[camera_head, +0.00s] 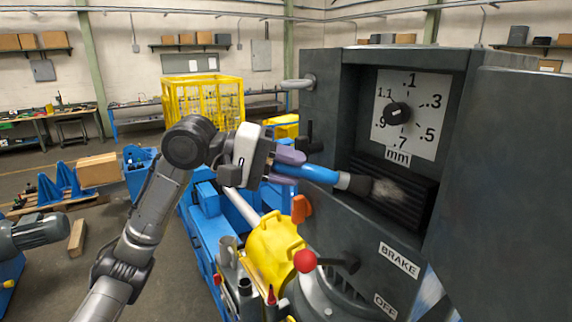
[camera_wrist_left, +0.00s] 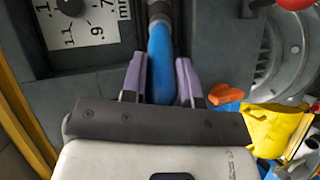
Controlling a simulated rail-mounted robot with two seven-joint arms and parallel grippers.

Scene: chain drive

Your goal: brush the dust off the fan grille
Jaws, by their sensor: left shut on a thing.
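My left gripper (camera_head: 283,163) is shut on the blue handle of a brush (camera_head: 318,174). In the left wrist view, the purple fingers (camera_wrist_left: 162,90) sit on either side of the blue handle (camera_wrist_left: 160,50). The brush points right, and its dark ferrule and bristles (camera_head: 357,184) reach the left part of the fan grille (camera_head: 410,192). The grille is a black slatted panel in the recess under the dial. A pale dusty patch (camera_head: 390,190) lies on the slats just right of the bristles. Whether the bristles touch the slats I cannot tell. My right gripper is not in view.
The dial (camera_head: 410,110) with a black knob is above the grille. The open cabinet door (camera_head: 505,170) stands at the right. A red-knobbed lever (camera_head: 305,261), an orange handle (camera_head: 301,208) and a yellow guard (camera_head: 272,250) are below the arm.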

